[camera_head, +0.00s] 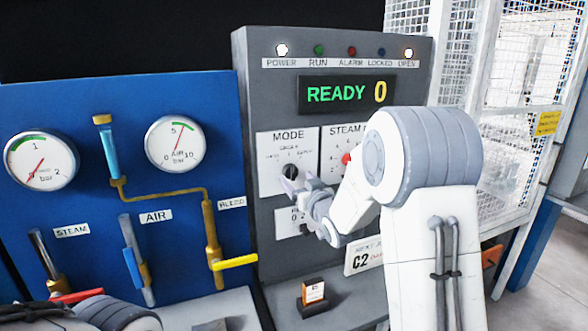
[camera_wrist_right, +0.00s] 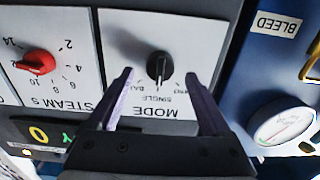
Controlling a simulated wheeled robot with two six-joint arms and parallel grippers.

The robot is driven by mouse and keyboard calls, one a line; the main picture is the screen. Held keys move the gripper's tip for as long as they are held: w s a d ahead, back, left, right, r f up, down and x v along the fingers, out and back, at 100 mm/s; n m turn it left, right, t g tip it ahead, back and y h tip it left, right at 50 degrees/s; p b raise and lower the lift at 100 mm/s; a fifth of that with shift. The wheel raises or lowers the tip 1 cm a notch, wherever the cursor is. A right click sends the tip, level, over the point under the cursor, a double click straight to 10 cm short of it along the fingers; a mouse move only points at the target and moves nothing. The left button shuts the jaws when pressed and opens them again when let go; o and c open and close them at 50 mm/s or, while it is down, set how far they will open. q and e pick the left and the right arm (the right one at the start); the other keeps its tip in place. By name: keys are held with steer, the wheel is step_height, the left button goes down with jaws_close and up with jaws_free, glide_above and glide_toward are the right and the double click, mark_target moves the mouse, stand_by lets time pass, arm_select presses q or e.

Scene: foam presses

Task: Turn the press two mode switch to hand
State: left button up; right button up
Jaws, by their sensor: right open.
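The black mode switch (camera_head: 290,171) is a round knob on a white MODE plate (camera_head: 270,150) on the grey control panel. The upside-down right wrist view shows the knob (camera_wrist_right: 160,65) with its pale pointer mark toward the SINGLE label. The side labels are partly hidden or too small to read surely. My right gripper (camera_head: 298,184) is open in front of the plate. In the wrist view its two fingers (camera_wrist_right: 159,74) stand either side of the knob, with gaps; touching is not visible. My left gripper is not in view; part of my left arm shows at lower left.
The panel display (camera_head: 346,94) reads READY 0. A red STEAM dial (camera_wrist_right: 36,62) is beside the MODE plate. A blue board (camera_head: 80,110) with gauges and valves, including a yellow lever (camera_head: 234,262), stands left. A mesh cage (camera_head: 520,90) is at right.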

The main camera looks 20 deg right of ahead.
mark_target(294, 175)
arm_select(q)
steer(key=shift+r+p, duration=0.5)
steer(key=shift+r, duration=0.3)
arm_select(e)
steer(key=shift+w+a, duration=0.1)
steer(key=shift+w, duration=1.4)
steer(key=shift+c, duration=0.3)
jaws_close()
steer(key=shift+f+b, duration=0.15)
steer(key=shift+b, duration=0.35)
steer(key=n+b, duration=0.6)
steer(key=b, duration=0.4)
steer(key=shift+f+n+b, duration=0.1)
steer(key=shift+n+b, duration=0.25)
steer(key=shift+n, duration=0.05)
arm_select(q)
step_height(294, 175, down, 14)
steer(key=b, duration=0.2)
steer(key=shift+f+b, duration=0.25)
steer(key=shift+b, duration=0.15)
arm_select(e)
steer(key=shift+r+n, duration=0.2)
steer(key=shift+n, duration=1)
steer(key=shift+o, duration=0.3)
jaws_free()
